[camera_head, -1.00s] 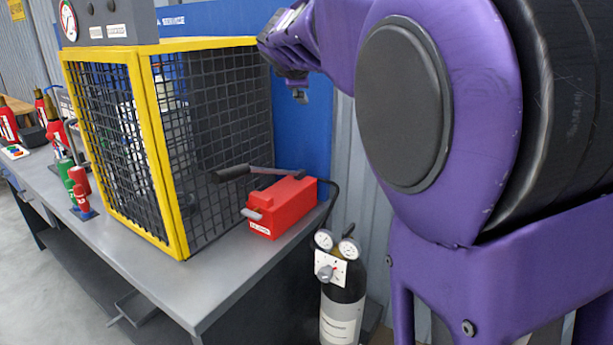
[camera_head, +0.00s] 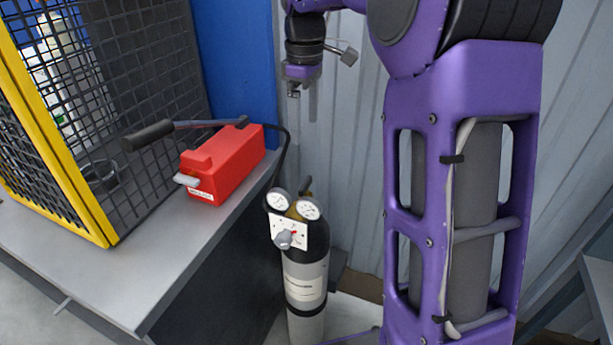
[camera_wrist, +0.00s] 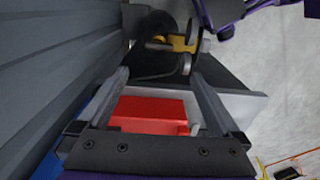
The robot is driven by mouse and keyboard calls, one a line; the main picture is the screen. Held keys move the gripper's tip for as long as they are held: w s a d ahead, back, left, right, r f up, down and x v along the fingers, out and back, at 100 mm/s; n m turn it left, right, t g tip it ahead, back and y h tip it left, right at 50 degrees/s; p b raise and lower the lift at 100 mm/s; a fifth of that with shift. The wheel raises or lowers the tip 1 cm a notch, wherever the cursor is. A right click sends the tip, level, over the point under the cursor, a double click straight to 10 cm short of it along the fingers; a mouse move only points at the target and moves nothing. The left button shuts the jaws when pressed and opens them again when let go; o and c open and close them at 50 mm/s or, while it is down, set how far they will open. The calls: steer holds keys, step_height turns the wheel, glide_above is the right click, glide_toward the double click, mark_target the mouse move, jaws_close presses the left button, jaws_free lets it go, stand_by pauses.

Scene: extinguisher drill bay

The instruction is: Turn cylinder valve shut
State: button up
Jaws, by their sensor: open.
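The gas cylinder (camera_head: 306,285) stands upright on the floor at the bench's right end, black above with a pale lower body. It carries two round gauges, a white plate with a grey knob (camera_head: 284,239), and a brass valve body (camera_head: 293,212) partly hidden behind the gauges. My gripper (camera_head: 293,93) points down, well above the cylinder and apart from it. In the wrist view my gripper (camera_wrist: 158,75) is open with nothing between its fingers. The brass valve body (camera_wrist: 178,43) shows beyond the fingertips. The exact valve setting cannot be told.
A red hand pump (camera_head: 222,165) with a long lever sits on the grey bench (camera_head: 150,250), its hose running to the cylinder. A yellow-framed mesh cage (camera_head: 75,160) stands at left. A corrugated wall (camera_head: 345,130) is close behind the cylinder.

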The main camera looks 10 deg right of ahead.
mark_target(305, 182)
step_height(305, 182, down, 15)
steer(key=b, duration=0.2)
steer(key=shift+f+b, duration=0.1)
steer(key=shift+b, duration=0.25)
steer(key=shift+c, duration=0.3)
steer(key=c, duration=1.2)
steer(key=shift+o, duration=0.2)
